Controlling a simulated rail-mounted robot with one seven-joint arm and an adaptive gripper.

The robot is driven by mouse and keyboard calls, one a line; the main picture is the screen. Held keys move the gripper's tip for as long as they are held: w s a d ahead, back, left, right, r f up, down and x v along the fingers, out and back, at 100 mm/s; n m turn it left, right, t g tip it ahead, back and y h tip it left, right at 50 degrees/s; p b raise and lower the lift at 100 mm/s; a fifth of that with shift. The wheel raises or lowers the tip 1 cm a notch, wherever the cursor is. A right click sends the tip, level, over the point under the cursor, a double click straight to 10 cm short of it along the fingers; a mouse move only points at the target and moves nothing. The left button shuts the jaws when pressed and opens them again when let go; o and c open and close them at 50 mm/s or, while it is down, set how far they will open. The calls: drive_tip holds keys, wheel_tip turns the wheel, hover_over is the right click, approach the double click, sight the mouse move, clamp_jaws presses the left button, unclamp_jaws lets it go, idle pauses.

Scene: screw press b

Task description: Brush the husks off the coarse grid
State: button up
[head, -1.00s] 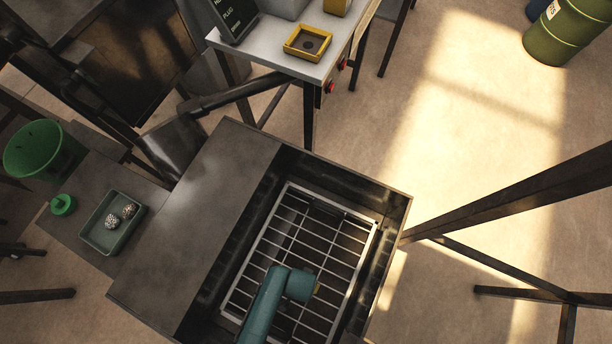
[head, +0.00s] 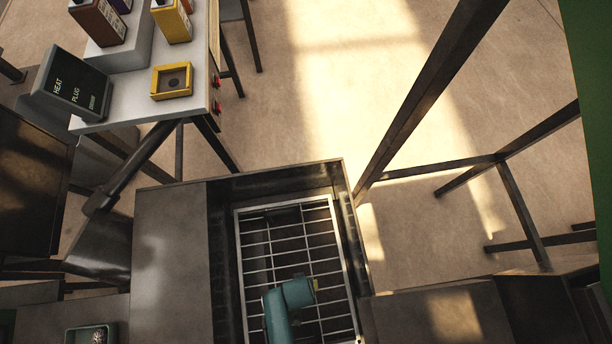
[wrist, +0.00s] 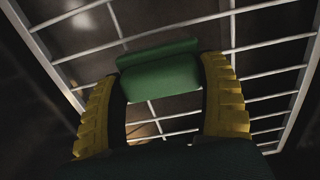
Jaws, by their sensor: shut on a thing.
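The coarse grid (head: 290,236) is a pale metal frame of crossing bars in a dark open box in the head view. It fills much of the wrist view (wrist: 265,45). My gripper (wrist: 160,73) has ribbed yellow fingers on both sides of a green block, seemingly the brush (wrist: 160,78), and is shut on it. The brush is over the grid bars; I cannot tell whether it touches them. In the head view my teal arm covers the grid's lower part and hides most of the gripper. I cannot make out any husks.
A flat dark top (head: 168,240) adjoins the box on the left. A green tray (head: 75,336) is at lower left. Dark beams (head: 425,90) stand at right.

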drive_tip(key=s, duration=0.1)
drive_tip(key=s+d, duration=0.1)
drive_tip(key=s, duration=0.1)
drive_tip(key=shift+s, duration=0.15)
drive_tip(key=shift+a, duration=0.1)
wheel_tip(320, 180, up, 4)
drive_tip(key=p, duration=0.4)
idle(1.1)
drive_tip(key=w+r+b, duration=0.2)
drive_tip(key=w+b, duration=0.5)
drive_tip(key=w, duration=0.3)
drive_tip(key=shift+w+a+r, duration=0.15)
drive_tip(key=shift+w+r, duration=0.2)
drive_tip(key=shift+w, duration=0.05)
